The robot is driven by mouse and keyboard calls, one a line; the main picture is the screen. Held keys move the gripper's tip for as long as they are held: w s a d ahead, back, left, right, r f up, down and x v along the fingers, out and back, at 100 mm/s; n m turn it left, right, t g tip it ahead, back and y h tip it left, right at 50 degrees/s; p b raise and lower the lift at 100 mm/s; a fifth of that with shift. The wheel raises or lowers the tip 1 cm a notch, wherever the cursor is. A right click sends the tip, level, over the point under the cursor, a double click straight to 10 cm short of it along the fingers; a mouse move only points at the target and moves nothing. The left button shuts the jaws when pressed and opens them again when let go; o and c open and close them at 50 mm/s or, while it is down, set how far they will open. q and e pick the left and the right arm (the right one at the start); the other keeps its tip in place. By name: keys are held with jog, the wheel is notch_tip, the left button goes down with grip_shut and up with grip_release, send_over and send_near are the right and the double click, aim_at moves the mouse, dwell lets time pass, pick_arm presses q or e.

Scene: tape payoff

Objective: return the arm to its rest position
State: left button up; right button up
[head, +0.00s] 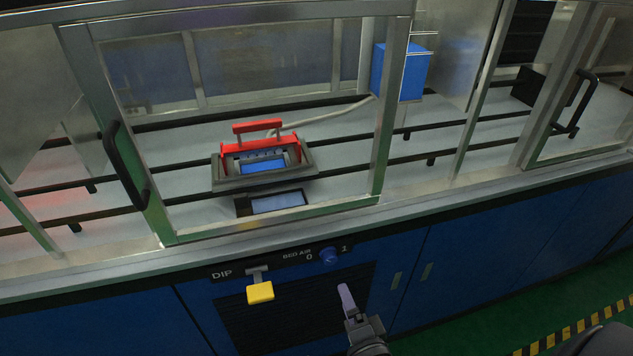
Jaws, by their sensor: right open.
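My right gripper (347,302) is at the bottom centre of the head view, in front of the blue cabinet front (480,255). It is open, nothing shows between its fingers, and one pale fingertip points up. It is below the blue BED AIR knob (329,256) and looks apart from it. A yellow handle (260,292) labelled DIP is to its left. My left gripper is not in view.
A framed glass door (385,130) with a black handle (126,165) stands above the cabinet. Behind it are a red-handled device (258,150) and a small screen (277,202). A blue box (398,73) is at the back. Green floor with a striped edge (580,328) is at right.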

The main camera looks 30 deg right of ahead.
jog(key=s+a+n+g+y, duration=0.3)
jog(key=a+n+g+y, duration=0.6)
jog(key=n, duration=0.5)
jog(key=s+d+r+n+g+h, duration=0.25)
jog(key=s+n+g+h, duration=0.35)
jog(key=s, duration=0.4)
jog(key=s+f+n+y, duration=0.1)
jog(key=s+f, duration=0.2)
jog(key=f, duration=0.7)
jog(key=s+f, duration=0.2)
jog(key=f, duration=0.8)
jog(key=s+d+f+g, duration=0.1)
jog(key=s+d+f, duration=0.2)
jog(key=s+f, duration=0.5)
jog(key=s, duration=0.4)
jog(key=shift+s+d+g, duration=0.15)
jog(key=shift+s+g, duration=0.1)
jog(key=shift+g, duration=0.15)
